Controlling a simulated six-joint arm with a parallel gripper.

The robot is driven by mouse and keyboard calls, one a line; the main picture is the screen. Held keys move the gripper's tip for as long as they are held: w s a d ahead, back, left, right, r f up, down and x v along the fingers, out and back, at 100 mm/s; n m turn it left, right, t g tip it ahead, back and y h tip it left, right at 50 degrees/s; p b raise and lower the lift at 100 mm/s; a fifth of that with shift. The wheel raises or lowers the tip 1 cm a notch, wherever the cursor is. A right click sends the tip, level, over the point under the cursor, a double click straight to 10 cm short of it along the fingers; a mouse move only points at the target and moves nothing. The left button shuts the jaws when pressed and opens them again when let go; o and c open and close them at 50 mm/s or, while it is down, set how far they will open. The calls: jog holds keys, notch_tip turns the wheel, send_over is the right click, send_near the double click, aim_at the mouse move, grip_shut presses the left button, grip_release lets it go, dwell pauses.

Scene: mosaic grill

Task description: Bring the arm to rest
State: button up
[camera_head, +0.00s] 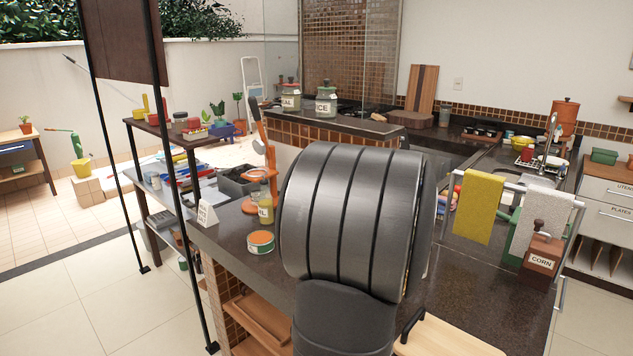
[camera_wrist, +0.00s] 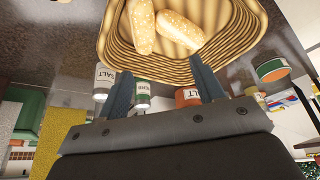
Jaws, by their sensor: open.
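My gripper (camera_wrist: 160,68) is in the wrist view, with its two dark fingers spread apart and nothing between them. It is above the dark counter (camera_wrist: 45,45), near a woven basket (camera_wrist: 112,45) holding two bread rolls (camera_wrist: 181,32). I cannot tell how far the fingertips are from the basket. In the head view my own large dark arm link fills the middle and hides the gripper, the basket and part of the counter.
A salt jar (camera_wrist: 104,82), a green-banded jar (camera_wrist: 142,92) and an orange-labelled container (camera_wrist: 187,97) stand close to the fingers. A round tin (camera_head: 261,243) and a yellow jar (camera_head: 265,206) are left of my arm. A towel rail with a yellow towel (camera_head: 478,208) stands right.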

jog(key=x, duration=0.9)
jog(key=shift+s+f, duration=0.1)
jog(key=shift+s, duration=0.05)
jog(key=shift+r, duration=0.35)
jog(key=shift+r, duration=0.1)
